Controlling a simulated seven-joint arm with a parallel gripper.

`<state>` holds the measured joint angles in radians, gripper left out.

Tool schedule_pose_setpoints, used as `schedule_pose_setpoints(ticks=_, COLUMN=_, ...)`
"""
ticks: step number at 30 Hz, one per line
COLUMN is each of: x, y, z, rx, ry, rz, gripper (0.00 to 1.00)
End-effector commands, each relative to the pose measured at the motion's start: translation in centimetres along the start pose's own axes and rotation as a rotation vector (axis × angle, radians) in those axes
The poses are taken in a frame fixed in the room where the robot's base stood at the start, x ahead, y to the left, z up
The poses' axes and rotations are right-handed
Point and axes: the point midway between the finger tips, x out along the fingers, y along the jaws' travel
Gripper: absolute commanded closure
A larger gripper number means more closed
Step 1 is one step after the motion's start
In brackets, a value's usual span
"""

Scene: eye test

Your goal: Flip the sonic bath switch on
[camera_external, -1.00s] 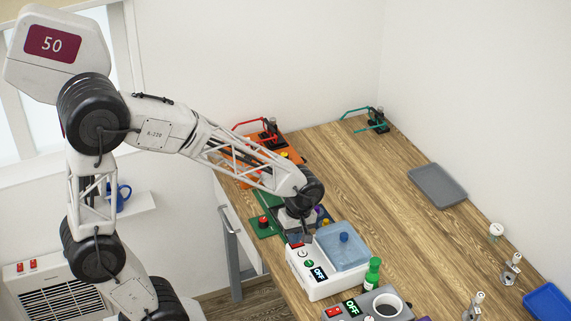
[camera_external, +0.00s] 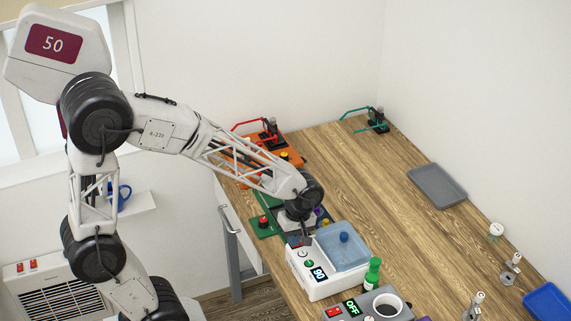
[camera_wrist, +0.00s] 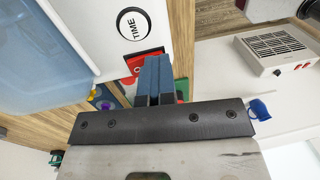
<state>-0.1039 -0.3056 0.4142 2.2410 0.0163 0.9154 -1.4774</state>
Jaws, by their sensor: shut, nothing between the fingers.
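The sonic bath (camera_external: 325,288) is a white box with a blue water-filled basin (camera_external: 340,256), standing on the wooden bench. Its display (camera_external: 319,274) reads 90. Its red switch (camera_external: 294,241) is at the far left corner of its top, largely covered by my gripper. In the wrist view the red switch (camera_wrist: 133,66) shows beside the fingertips, near the TIME button (camera_wrist: 133,23). My gripper (camera_external: 306,238) is shut and empty, with its blue fingertips (camera_wrist: 154,58) at the switch. I cannot tell whether they touch it.
A second device with a red switch and a cup (camera_external: 386,305) stands in front of the bath. A green bottle (camera_external: 372,271) stands close to its right. A green board with a red button (camera_external: 264,221) lies behind. The bench's right middle is clear around the grey tray (camera_external: 437,186).

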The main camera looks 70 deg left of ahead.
Motion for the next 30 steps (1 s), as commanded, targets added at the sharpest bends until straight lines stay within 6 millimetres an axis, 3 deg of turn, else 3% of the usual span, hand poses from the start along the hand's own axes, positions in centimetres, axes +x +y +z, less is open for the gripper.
schedule_pose_setpoints(ticks=12, x=-0.5, y=1.2, z=0.0, rx=0.000, ry=0.000, rz=0.001, gripper=1.00)
schedule_pose_setpoints(ticks=30, x=-1.1, y=1.4, z=0.0, rx=0.000, ry=0.000, rz=0.003, gripper=1.00)
